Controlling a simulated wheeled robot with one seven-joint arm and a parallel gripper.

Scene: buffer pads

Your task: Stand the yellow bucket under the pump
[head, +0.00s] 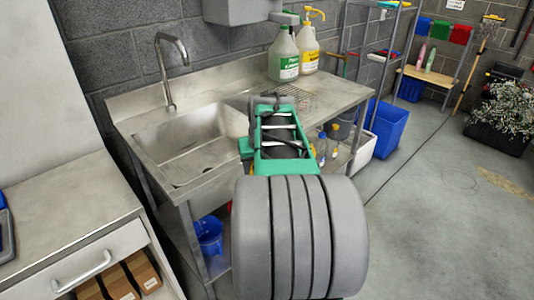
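A jug with a yellow pump top (308,47) stands upright at the back of the steel counter, right of the sink. I cannot make out a yellow bucket; only small yellow patches show at the edges of my arm, too little to identify. My arm, a large grey ribbed part with a green frame, fills the lower middle and hides part of the counter and the space below. My gripper (266,104) seems to be its dark far end, over the counter. Its fingers are not clear.
The steel sink (190,145) has a tall tap (172,70). A wire rack (287,100) lies on the counter. A blue bucket (208,235) sits on the shelf below. A blue bin (385,128) stands right of the counter. The floor (430,220) at right is clear.

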